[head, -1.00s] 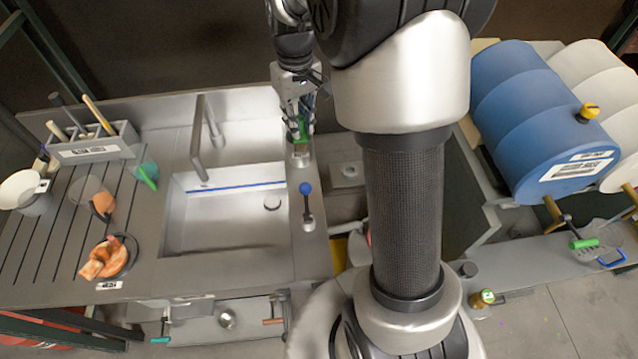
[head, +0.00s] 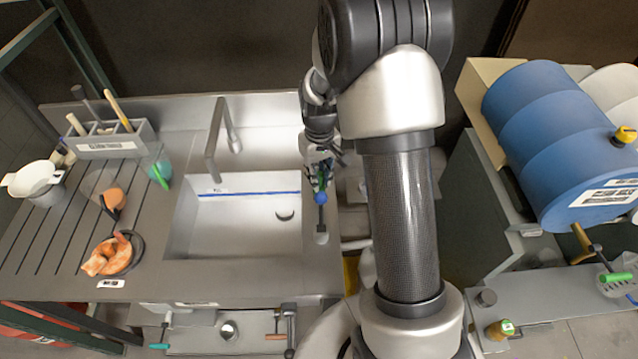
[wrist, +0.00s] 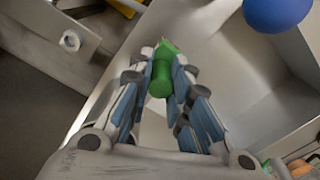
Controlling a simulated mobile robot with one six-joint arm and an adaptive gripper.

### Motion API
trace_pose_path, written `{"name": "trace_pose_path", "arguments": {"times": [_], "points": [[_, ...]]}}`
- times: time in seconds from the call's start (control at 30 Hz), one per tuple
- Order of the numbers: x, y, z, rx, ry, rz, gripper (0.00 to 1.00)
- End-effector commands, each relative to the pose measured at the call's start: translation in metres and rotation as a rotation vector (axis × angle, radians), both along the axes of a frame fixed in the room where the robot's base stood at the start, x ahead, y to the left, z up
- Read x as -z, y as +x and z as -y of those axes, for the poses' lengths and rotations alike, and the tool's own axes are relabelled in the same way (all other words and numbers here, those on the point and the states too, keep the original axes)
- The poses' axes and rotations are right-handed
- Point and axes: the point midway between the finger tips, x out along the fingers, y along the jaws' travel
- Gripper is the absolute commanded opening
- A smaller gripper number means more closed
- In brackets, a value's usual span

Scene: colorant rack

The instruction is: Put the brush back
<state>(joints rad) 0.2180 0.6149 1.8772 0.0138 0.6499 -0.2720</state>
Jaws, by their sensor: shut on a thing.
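My gripper (head: 320,172) is over the right edge of the sink, just above the blue-knobbed lever in the head view. In the wrist view its fingers (wrist: 165,88) are shut around a green cylindrical object (wrist: 161,77), which looks like a handle. Its far end is mostly hidden, so I cannot tell if it is the brush. A grey holder (head: 108,147) with several long-handled tools stands at the back left of the counter.
The lever's blue knob (head: 320,197) is close to my gripper and shows in the wrist view (wrist: 277,12). The faucet (head: 213,140) rises behind the sink (head: 245,225). A white bowl (head: 33,178) and an orange cloth (head: 107,256) are on the left.

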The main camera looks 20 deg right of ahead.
Motion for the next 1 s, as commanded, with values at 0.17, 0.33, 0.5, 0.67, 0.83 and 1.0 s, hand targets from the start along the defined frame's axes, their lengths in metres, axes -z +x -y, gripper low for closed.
{"name": "trace_pose_path", "arguments": {"times": [0.17,0.33,0.5,0.67,0.83,1.0], "points": [[0.028,-0.001,0.0,0.0,0.001,-0.004,0.0],[0.028,0.0,0.0,0.0,0.0,-0.001,0.0],[0.031,0.0,0.0,0.0,0.001,-0.002,0.0],[0.031,0.0,0.0,0.0,0.0,-0.002,0.25],[0.031,0.0,0.0,0.0,0.0,-0.002,0.36],[0.031,0.0,0.0,0.0,0.0,-0.002,0.38]]}}
